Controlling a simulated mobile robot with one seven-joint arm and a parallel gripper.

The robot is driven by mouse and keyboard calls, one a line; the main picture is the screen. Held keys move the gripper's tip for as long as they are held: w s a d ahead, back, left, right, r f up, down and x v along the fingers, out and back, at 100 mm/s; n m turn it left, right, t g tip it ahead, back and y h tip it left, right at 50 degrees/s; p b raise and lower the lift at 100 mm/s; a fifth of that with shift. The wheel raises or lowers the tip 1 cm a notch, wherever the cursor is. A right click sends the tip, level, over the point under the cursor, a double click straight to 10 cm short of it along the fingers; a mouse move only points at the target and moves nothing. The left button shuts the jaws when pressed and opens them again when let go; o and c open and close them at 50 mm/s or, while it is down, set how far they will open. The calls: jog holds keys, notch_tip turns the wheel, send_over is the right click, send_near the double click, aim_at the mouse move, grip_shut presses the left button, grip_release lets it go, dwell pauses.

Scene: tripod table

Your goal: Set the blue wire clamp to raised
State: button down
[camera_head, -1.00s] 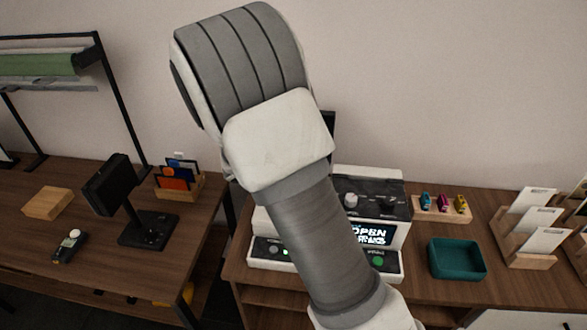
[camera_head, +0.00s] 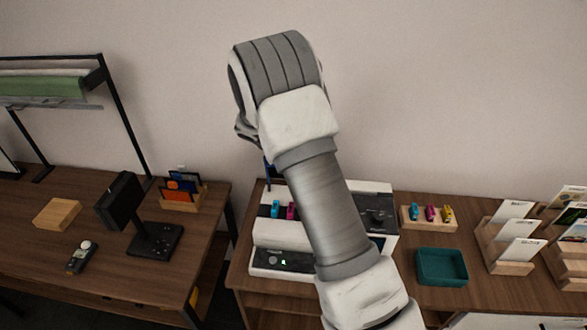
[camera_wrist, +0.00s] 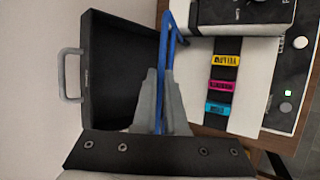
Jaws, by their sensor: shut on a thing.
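The blue wire clamp (camera_wrist: 166,62) is a bent blue wire beside the white machine (camera_wrist: 268,48). My gripper (camera_wrist: 160,74) is shut on it, with the wire running up between the fingertips in the wrist view. In the head view a short bit of the blue wire (camera_head: 267,170) shows at the machine's back left, standing upward. The gripper itself is hidden behind my arm there. The machine (camera_head: 268,232) carries a row of yellow, magenta (camera_wrist: 221,88) and blue labelled pieces on a dark strip.
A black open box-like part with a grey handle (camera_wrist: 68,75) is left of the fingers in the wrist view. A teal tray (camera_head: 441,281) and a wooden holder with small coloured pieces (camera_head: 410,224) are right of the machine. A black stand (camera_head: 155,241) is on the left table.

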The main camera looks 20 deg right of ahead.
jog(key=shift+w+d+r, duration=0.1)
jog(key=shift+w+d, duration=0.2)
jog(key=shift+w, duration=0.45)
jog(key=shift+w+d+f, duration=0.1)
jog(key=shift+w+d, duration=0.25)
jog(key=shift+w, duration=0.35)
jog(key=shift+w+d+r, duration=0.1)
jog(key=shift+w+d, duration=0.2)
jog(key=shift+w, duration=0.45)
jog(key=c, duration=1)
grip_release()
jog(key=shift+w, duration=0.15)
jog(key=shift+o, duration=0.2)
jog(key=b+v, duration=0.2)
jog(key=v, duration=1.5)
jog(key=shift+a, duration=0.2)
jog(key=shift+r, duration=0.2)
